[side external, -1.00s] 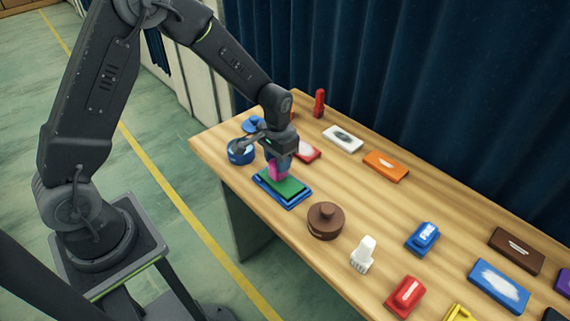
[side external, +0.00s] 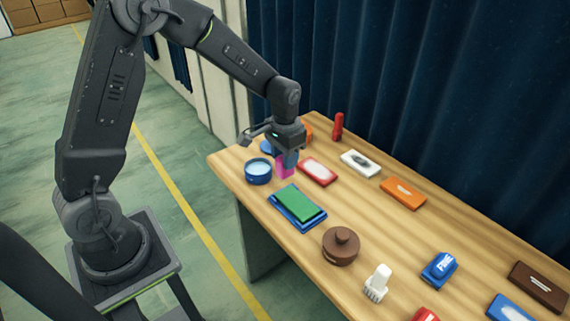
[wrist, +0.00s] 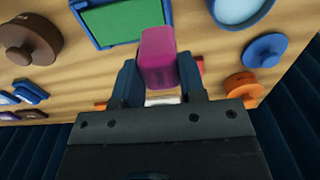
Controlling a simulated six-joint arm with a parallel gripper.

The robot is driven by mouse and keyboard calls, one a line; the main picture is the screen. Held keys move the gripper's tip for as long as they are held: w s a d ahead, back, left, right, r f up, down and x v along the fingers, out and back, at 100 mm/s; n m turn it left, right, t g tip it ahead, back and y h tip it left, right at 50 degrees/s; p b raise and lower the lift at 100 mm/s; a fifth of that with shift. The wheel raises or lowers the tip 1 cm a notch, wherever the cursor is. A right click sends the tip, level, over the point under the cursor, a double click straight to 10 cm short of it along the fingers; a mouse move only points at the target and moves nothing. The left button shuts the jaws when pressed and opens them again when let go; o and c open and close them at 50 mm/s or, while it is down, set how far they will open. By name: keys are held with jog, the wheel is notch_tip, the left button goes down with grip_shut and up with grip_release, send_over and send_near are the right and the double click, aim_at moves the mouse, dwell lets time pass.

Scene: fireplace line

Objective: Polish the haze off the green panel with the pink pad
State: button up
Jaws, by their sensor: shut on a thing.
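My gripper (side external: 289,157) is shut on the pink pad (side external: 284,168) and holds it behind the green panel, between the blue tin and the red panel. In the wrist view the pink pad (wrist: 158,60) sits between the two blue fingers of my gripper (wrist: 158,82). The green panel (side external: 294,203) lies in a blue tray (side external: 311,225) on the table, with nothing on top of it. Its visible surface looks even green, with no white haze that I can make out. The panel also shows in the wrist view (wrist: 120,18), partly cut off.
An open blue tin (side external: 258,174) with pale content stands left of the pad. A red panel (side external: 317,172) with a white patch lies right of it. A brown knobbed disc (side external: 341,248), white brush (side external: 377,284), white panel (side external: 360,163) and orange panel (side external: 403,194) lie nearby.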

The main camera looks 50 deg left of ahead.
jog(key=shift+r, duration=1.25)
